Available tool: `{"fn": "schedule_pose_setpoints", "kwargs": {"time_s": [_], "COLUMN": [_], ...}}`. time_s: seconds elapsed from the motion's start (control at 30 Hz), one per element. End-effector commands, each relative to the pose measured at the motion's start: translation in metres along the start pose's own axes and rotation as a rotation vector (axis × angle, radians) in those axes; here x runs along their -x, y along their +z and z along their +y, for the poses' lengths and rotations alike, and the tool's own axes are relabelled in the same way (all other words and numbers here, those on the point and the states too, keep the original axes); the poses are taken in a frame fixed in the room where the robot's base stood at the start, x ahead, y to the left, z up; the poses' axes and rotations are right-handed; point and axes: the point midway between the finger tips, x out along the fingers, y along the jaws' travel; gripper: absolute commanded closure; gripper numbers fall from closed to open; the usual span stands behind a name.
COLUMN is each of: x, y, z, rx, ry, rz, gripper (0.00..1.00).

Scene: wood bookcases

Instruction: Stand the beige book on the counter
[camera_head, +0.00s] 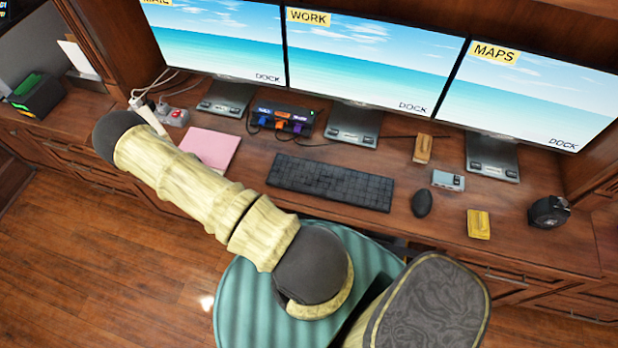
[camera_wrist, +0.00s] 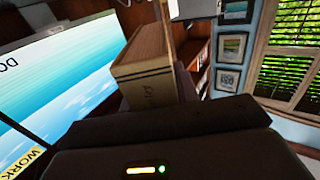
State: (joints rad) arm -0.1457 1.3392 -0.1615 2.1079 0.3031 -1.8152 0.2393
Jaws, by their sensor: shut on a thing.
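The beige book (camera_wrist: 148,85) shows in the wrist view, with its spine and dark lettering facing the camera. It stands out just past the dark body of my gripper (camera_wrist: 165,112), which is shut on it. The fingertips and the book's lower part are hidden behind the gripper body. In the head view my arm reaches left over the wooden counter (camera_head: 390,165), and neither my gripper nor the beige book can be made out there. Whether the book touches any surface cannot be told.
Three monitors (camera_head: 357,58) line the back of the counter. A keyboard (camera_head: 330,183), mouse (camera_head: 422,203), pink notebook (camera_head: 213,146), cable hub (camera_head: 281,121) and yellow block (camera_head: 479,224) lie on it. A green-striped chair (camera_head: 240,300) stands in front. Framed pictures (camera_wrist: 229,79) and a shuttered window (camera_wrist: 290,65) show in the wrist view.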

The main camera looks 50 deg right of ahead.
Motion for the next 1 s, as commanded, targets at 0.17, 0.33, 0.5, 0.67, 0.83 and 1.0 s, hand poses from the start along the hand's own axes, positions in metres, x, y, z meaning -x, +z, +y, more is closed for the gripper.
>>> {"fn": "schedule_pose_setpoints", "kwargs": {"time_s": [0.17, 0.33, 0.5, 0.67, 0.83, 1.0], "x": [-0.014, -0.015, -0.006, 0.01, 0.026, 0.031], "y": [0.013, 0.016, 0.022, 0.03, 0.035, 0.033], "z": [0.043, 0.084, 0.123, 0.153, 0.173, 0.179], "rx": [-0.002, -0.003, -0.003, -0.003, 0.0, 0.001], "ry": [0.213, 0.422, 0.629, 0.814, 0.952, 0.993], "rz": [0.008, 0.008, 0.008, 0.006, 0.004, 0.004], "gripper": [1.0, 1.0, 1.0, 1.0, 1.0, 1.0]}}
